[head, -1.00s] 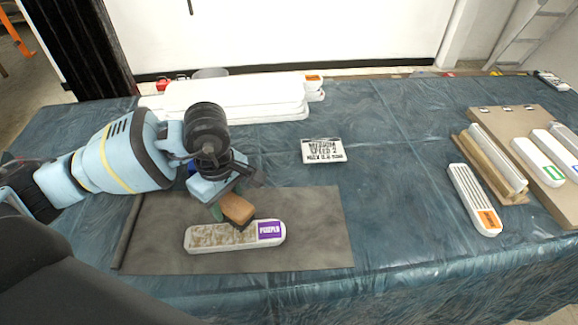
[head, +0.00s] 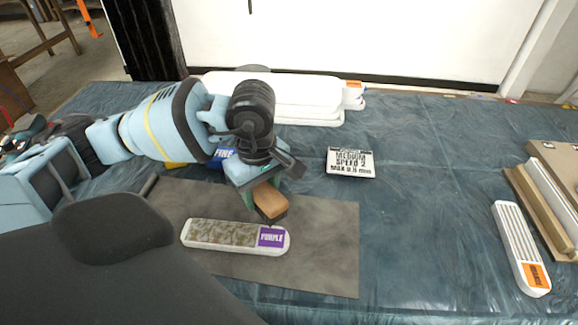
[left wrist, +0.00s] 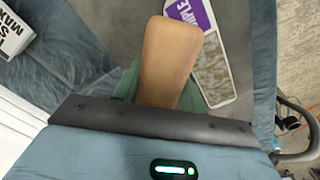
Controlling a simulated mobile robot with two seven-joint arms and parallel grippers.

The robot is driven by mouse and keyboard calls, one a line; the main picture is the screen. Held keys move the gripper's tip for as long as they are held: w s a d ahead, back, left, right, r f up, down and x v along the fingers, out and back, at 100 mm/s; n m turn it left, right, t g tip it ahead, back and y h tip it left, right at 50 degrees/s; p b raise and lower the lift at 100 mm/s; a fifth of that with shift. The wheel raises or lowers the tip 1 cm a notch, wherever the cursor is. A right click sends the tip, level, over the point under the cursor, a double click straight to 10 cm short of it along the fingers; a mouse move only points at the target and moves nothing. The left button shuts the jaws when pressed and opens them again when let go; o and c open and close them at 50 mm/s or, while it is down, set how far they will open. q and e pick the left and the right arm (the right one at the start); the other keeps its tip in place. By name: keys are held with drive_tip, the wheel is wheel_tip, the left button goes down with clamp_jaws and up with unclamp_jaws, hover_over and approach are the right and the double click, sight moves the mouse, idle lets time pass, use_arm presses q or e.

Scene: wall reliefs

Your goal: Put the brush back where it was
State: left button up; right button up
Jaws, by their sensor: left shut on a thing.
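My left gripper (head: 262,190) is shut on the brush, which has a wooden back (head: 269,201) and dark bristles below. In the head view it is held above the grey mat (head: 325,235), just behind the right end of the white relief strip (head: 190,235) with the purple label. The left wrist view shows the wooden back of the brush (left wrist: 168,60) between green finger pads, with the strip (left wrist: 212,75) beside it. The strip's face is mottled brown. Whether the bristles touch anything is hard to tell. My right gripper is not in view.
A blue item marked "FINE" (head: 222,157) is partly hidden behind my left arm. White strips are stacked (head: 300,95) at the back. An orange-labelled strip (head: 521,245) lies right; the sheet between is clear.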

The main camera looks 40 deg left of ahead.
use_arm(q)
drive_tip(key=w+a, duration=0.1)
drive_tip(key=w, duration=0.3)
drive_tip(key=w+a, duration=0.2)
drive_tip(key=w, duration=0.2)
drive_tip(key=w+a+f, duration=0.1)
drive_tip(key=w, duration=0.3)
drive_tip(key=shift+w+a+f, duration=0.1)
drive_tip(key=shift+w+a, duration=0.1)
drive_tip(key=shift+w, duration=0.15)
drive_tip(key=shift+w+a+f, duration=0.1)
drive_tip(key=shift+w+a, duration=0.15)
drive_tip(key=shift+w, duration=0.4)
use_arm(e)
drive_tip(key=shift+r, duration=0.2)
use_arm(q)
drive_tip(key=shift+w, duration=0.25)
wheel_tip(320, 180, down, 3)
drive_tip(key=shift+a+f+p, duration=0.1)
drive_tip(key=shift+f+p, duration=0.05)
drive_tip(key=shift+p, duration=0.2)
drive_tip(key=shift+f, duration=0.3)
drive_tip(key=o, duration=0.9)
drive_tip(key=shift+o, duration=0.2)
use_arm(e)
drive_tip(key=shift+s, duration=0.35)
